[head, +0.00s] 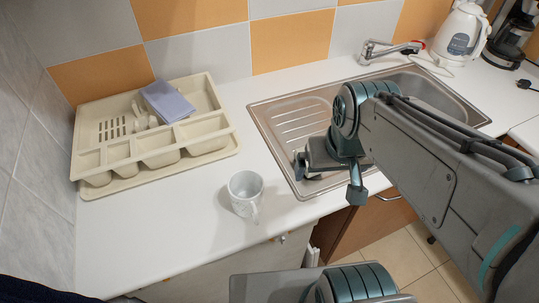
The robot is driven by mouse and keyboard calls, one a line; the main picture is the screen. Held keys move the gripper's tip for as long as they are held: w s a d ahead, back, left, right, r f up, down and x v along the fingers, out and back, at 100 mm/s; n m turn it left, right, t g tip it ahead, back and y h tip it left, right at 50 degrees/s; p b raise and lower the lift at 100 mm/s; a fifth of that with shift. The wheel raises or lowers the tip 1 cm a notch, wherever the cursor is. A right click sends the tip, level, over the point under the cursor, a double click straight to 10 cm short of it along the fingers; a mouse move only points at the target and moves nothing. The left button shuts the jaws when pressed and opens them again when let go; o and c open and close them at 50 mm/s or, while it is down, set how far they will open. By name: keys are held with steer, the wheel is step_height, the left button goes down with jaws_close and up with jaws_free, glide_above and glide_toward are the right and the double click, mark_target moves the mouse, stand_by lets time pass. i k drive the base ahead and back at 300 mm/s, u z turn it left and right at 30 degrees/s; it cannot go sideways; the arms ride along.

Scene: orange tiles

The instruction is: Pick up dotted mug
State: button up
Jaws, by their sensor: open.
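A white mug (245,194) stands upright on the white countertop, in front of the sink's left end, near the counter's front edge. Its side has a faint pattern; I cannot make out dots clearly. Its handle points toward the front. My gripper (328,179) is open to the right of the mug, over the front part of the sink. It is apart from the mug, and nothing shows between its fingers.
A beige cutlery tray (76,150) with a folded blue cloth (167,102) sits at the left. A metal sink (290,118) with a faucet (385,50) lies behind my gripper. A white kettle (461,32) and coffee maker (513,38) stand far right. Counter around the mug is clear.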

mark_target(245, 187)
steer(key=k, duration=0.5)
steer(key=z, duration=1.7)
steer(key=i, duration=0.85)
steer(key=u, duration=4.05)
